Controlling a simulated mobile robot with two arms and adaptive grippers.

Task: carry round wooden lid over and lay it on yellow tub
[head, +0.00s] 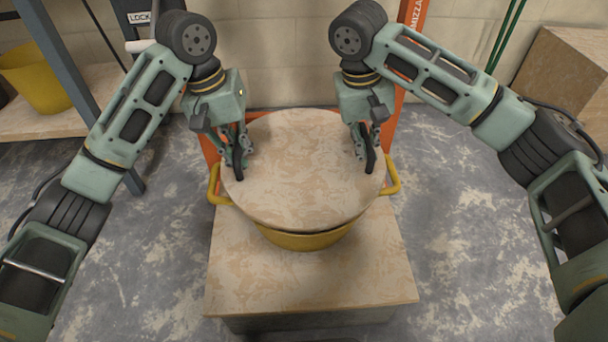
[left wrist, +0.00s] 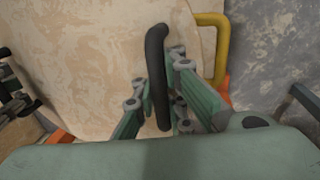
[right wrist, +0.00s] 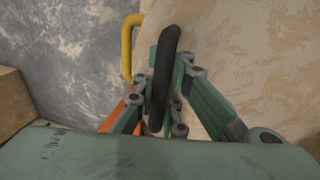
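The round wooden lid (head: 300,170) is over the mouth of the yellow tub (head: 305,241) and covers nearly all of it. A thin dark gap shows under the lid's front edge; I cannot tell whether the lid touches the rim. My left gripper (head: 235,158) is closed around the lid's left black handle, which also shows in the left wrist view (left wrist: 156,70). My right gripper (head: 366,152) is closed around the right black handle, seen in the right wrist view (right wrist: 165,70). The tub's yellow side handles (head: 394,176) stick out beyond the lid.
The tub stands on a wood-topped block (head: 310,285). Another yellow tub (head: 38,78) stands on a low surface at the far left, behind a grey post. A cardboard-coloured box (head: 565,75) is at the far right. Grey floor on both sides is clear.

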